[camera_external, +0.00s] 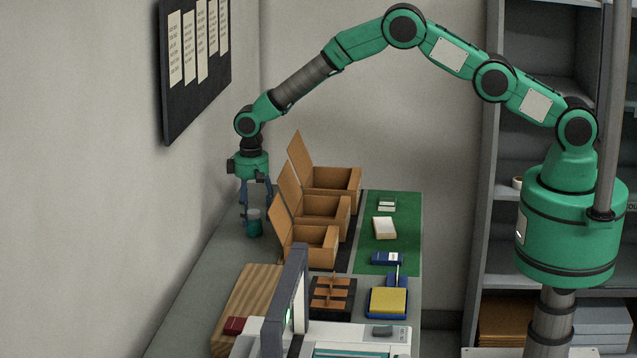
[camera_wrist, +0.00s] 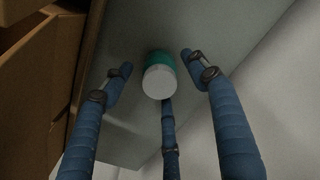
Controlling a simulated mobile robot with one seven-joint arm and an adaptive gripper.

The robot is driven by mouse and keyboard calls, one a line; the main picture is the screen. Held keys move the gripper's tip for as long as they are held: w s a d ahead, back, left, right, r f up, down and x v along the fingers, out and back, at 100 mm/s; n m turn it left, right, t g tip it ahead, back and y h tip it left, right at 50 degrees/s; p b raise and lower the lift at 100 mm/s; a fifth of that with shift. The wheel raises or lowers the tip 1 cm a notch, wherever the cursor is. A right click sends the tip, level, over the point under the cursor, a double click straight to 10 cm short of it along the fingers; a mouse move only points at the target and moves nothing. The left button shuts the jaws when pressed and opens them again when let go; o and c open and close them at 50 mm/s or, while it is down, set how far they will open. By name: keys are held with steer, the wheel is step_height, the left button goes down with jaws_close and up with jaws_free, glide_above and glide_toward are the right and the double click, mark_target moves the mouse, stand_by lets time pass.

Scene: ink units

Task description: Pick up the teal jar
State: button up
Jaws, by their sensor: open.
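The teal jar (camera_external: 254,228) stands on the grey table top beside the open boxes in the external view. In the wrist view the jar (camera_wrist: 159,76) shows a round white lid and a teal body. My gripper (camera_external: 256,211) points down above the jar, its blue fingertips near the jar's upper part. In the wrist view my gripper (camera_wrist: 156,64) is open, with its fingers spread around the jar. The jar lies between the fingertips with visible gaps to the left and right fingers. I cannot tell whether the lower finger touches it.
Several open cardboard boxes (camera_external: 318,240) with raised lids stand just right of the jar. A wall is on the left. A green mat (camera_external: 405,230), a wooden board (camera_external: 250,290) and a grey upright frame (camera_external: 286,300) are further along the table.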

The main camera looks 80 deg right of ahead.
mark_target(259, 209)
stand_by(0.3)
steer(key=c, duration=1.3)
steer(key=shift+r, duration=0.2)
steer(key=shift+c, duration=0.7)
steer(key=shift+r, duration=4.8)
jaws_close()
